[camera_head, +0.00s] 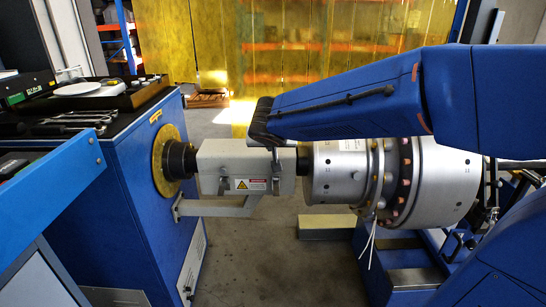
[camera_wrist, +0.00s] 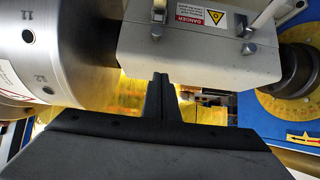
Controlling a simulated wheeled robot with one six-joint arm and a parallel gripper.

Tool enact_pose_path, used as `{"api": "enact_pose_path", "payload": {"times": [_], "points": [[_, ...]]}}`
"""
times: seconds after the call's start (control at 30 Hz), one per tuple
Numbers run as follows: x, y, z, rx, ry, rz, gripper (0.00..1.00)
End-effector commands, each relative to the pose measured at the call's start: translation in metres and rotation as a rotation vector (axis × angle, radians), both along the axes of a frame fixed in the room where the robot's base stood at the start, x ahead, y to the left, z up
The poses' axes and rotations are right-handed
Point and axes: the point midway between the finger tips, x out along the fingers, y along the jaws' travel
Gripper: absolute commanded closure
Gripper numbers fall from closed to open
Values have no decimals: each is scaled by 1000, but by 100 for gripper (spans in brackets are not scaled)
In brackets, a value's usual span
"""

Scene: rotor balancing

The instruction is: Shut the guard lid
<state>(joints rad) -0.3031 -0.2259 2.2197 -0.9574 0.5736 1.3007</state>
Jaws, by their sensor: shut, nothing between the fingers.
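The guard (camera_head: 226,158) is a light grey box around the shaft between the yellow dial and the silver rotor. Its lid looks down over the shaft, but I cannot tell whether it is fully seated. Metal latches and a danger label (camera_head: 251,184) are on its front. In the wrist view, the guard (camera_wrist: 190,45) fills the upper middle with the label upside down. My gripper (camera_head: 276,158) is shut and empty at the guard's right end, fingers pointing down. In the wrist view, the gripper's fingers (camera_wrist: 160,82) are close to the guard's edge; contact is unclear.
The silver rotor (camera_head: 338,172) is right of the guard, below my arm. The yellow dial (camera_head: 168,161) is on the blue cabinet (camera_head: 150,222) at left. A grey bracket (camera_head: 215,209) is under the guard. Tools (camera_head: 75,121) lie on the cabinet top.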

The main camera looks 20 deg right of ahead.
Motion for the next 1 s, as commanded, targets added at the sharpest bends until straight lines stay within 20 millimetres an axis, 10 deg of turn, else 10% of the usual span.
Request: {"api": "enact_pose_path", "payload": {"times": [0.5, 1.0], "points": [[-69, 23, -25, -2, -2, 6, 100], [-96, 18, -33, -9, 15, -7, 100]]}}
